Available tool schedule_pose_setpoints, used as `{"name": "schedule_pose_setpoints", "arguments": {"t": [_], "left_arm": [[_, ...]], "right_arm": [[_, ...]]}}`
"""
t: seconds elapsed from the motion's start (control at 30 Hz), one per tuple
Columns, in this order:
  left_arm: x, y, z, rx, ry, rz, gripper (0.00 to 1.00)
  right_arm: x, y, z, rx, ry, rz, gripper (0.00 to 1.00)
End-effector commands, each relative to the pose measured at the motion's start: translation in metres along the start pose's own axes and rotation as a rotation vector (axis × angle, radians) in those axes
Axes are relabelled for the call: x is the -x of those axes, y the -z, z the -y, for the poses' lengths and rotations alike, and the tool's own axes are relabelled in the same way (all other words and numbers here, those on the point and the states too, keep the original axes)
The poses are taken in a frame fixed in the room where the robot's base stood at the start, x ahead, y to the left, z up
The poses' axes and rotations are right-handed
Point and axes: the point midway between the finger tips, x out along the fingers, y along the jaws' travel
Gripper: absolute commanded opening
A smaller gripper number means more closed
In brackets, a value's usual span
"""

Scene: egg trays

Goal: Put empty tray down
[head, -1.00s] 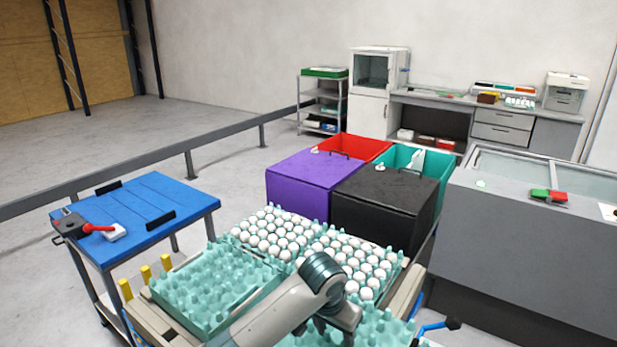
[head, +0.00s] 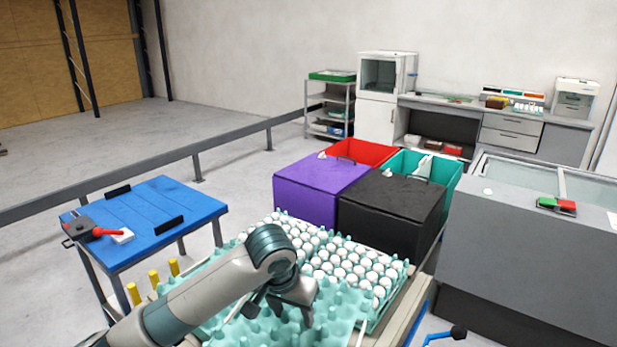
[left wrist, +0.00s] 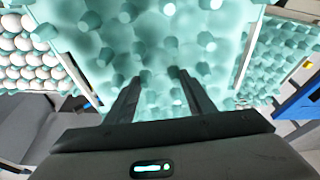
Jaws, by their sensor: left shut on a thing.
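My left gripper (head: 294,302) is shut on an empty teal egg tray (head: 340,312), with peaked cups and no eggs in it. The held tray is above the work surface at the bottom of the head view and overlaps the trays behind it. In the left wrist view the two fingers (left wrist: 158,76) reach onto the held tray (left wrist: 150,35), which fills the upper middle. Another empty teal tray (head: 182,291) lies to the left, partly hidden by my arm. My right gripper is not in view.
White eggs (head: 350,265) fill trays just behind the held tray. Purple (head: 315,185) and black (head: 390,212) lidded boxes stand behind them. A blue-topped table (head: 150,222) is at left, and a grey machine (head: 530,250) at right. Yellow posts (head: 154,279) stand near the left tray.

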Motion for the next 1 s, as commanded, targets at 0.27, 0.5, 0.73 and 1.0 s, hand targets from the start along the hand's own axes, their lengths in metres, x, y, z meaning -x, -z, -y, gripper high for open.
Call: {"name": "schedule_pose_setpoints", "arguments": {"t": [0.27,0.5,0.73,1.0], "left_arm": [[0.031,-0.046,0.072,0.173,0.057,-0.001,0.10],[0.056,-0.090,0.113,0.308,0.096,0.020,0.10],[0.067,-0.113,0.128,0.374,0.113,0.034,0.10],[0.069,-0.116,0.129,0.382,0.114,0.037,0.10]], "right_arm": [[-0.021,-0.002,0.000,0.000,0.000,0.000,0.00],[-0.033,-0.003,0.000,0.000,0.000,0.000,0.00],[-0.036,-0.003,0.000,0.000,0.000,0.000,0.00],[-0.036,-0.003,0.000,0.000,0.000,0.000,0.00]]}}
